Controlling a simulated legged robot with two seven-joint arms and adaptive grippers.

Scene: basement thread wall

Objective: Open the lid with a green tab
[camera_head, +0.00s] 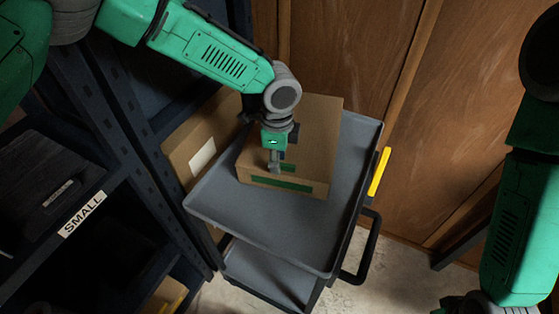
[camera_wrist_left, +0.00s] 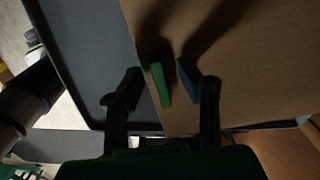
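A closed cardboard box (camera_head: 318,130) sits on the top tray of a grey cart. A green tab (camera_head: 288,168) shows at the lid's near edge, and a wider green strip (camera_head: 280,184) is on the front face below. In the left wrist view the green tab (camera_wrist_left: 161,84) stands at the edge of the brown lid (camera_wrist_left: 255,60). My left gripper (camera_head: 276,168) is low over that edge. Its fingers (camera_wrist_left: 160,88) are apart on either side of the tab, with a gap on the left; contact on the right cannot be told. My right gripper is out of view below the right arm.
The grey cart (camera_head: 270,235) has a raised rim, a black handle (camera_head: 362,250) and a yellow bar (camera_head: 379,172) on its right. Another cardboard piece with a white label (camera_head: 202,157) stands left of the box. Dark shelving labelled SMALL (camera_head: 82,214) is at left; a wooden wall (camera_head: 345,45) is behind.

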